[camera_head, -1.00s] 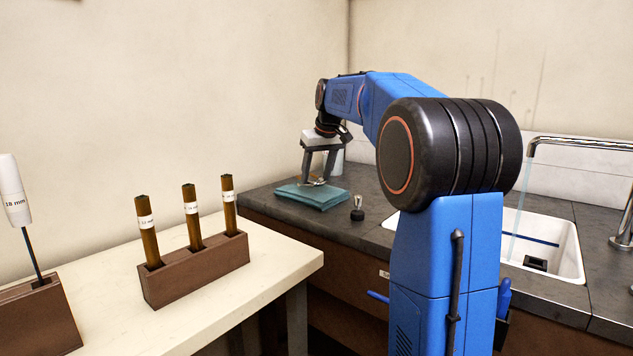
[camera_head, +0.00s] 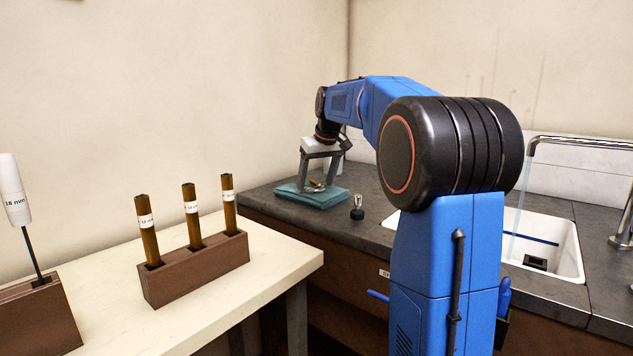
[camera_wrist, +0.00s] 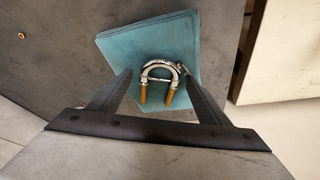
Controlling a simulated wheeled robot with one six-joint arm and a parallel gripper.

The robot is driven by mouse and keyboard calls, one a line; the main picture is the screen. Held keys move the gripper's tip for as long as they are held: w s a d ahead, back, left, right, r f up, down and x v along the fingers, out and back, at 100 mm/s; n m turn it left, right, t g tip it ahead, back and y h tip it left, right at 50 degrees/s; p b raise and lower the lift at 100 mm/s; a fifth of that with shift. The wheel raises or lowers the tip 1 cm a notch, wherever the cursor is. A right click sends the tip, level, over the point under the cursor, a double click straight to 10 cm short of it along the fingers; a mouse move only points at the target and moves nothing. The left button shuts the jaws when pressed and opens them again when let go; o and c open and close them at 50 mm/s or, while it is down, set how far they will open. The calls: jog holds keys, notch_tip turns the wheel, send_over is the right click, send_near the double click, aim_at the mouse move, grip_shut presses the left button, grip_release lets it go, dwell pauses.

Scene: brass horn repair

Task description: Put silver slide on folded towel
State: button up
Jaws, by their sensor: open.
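The silver slide (camera_wrist: 162,72), a U-shaped tube with brass-coloured legs, lies on the folded towel (camera_wrist: 118,43) in the wrist view. In the head view the slide (camera_head: 316,184) shows small on top of the teal towel (camera_head: 322,202). My gripper (camera_wrist: 160,80) is open, with one finger on each side of the slide and gaps between the fingers and the tube. In the head view my gripper (camera_head: 316,183) stands low over the towel, fingers pointing down. I cannot tell whether the fingertips touch the towel.
A small dark-based item (camera_head: 357,208) stands right of the towel on the dark counter (camera_head: 285,214). A white sink (camera_head: 545,245) with running tap lies farther right. On the pale bench, a brown block (camera_head: 195,268) holds three labelled brown rods. A white-handled tool (camera_head: 14,195) stands at left.

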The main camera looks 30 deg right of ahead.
jog(key=v, duration=1.2)
jog(key=s+a+f, duration=0.5)
jog(key=s+a, duration=0.3)
jog(key=s, duration=0.1)
jog(key=s+a+f, duration=0.4)
jog(key=s+f, duration=0.5)
jog(key=s+a+f, duration=0.4)
jog(key=s+f, duration=0.5)
jog(key=s+a+f, duration=0.3)
jog(key=s+f, duration=0.6)
jog(key=s, duration=0.1)
jog(key=shift+a, duration=0.4)
jog(key=shift+s+r, duration=0.1)
